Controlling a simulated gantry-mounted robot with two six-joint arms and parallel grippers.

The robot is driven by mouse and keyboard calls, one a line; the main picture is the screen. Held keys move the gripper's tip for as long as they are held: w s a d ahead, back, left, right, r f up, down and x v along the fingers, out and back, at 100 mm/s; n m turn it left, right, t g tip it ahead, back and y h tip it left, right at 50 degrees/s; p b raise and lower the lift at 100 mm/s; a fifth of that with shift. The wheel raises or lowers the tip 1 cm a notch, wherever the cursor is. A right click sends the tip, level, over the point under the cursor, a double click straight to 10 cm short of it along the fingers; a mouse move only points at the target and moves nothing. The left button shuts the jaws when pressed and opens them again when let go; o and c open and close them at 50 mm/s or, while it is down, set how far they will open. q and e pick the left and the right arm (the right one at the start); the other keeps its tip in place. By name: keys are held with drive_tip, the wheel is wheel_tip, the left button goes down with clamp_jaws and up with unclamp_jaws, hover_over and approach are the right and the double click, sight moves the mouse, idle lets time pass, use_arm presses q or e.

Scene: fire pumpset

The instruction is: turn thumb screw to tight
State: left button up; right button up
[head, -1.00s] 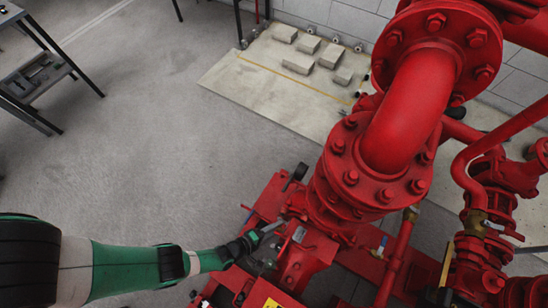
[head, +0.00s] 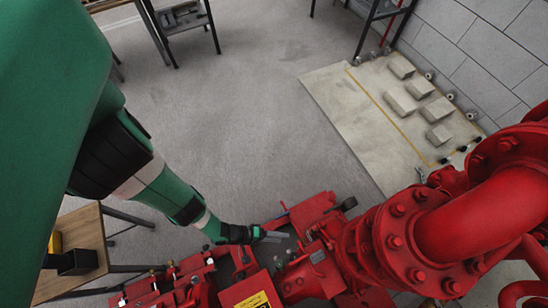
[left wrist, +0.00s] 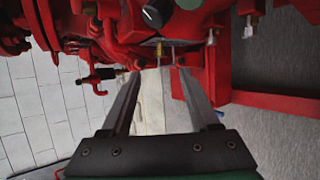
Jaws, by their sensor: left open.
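My left gripper (head: 272,236) reaches in from the left over the near end of the red pumpset (head: 395,240) in the head view. In the left wrist view the left gripper (left wrist: 158,73) is open, with its two long grey fingers apart and nothing between the tips. Just beyond the tips, a small brass fitting (left wrist: 159,50) hangs under the red pump body, with another small pin close to its right. I cannot tell for sure which small part is the thumb screw. The right gripper is in neither view.
A black round knob (left wrist: 155,13) sits above the fingers in the left wrist view. In the head view a wooden-topped table (head: 80,240) stands at lower left, and blocks (head: 400,102) lie on a pale floor slab. Open floor lies between.

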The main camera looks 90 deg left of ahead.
use_arm(q)
drive_tip(key=shift+p+v, duration=0.55)
drive_tip(key=shift+v, duration=0.6)
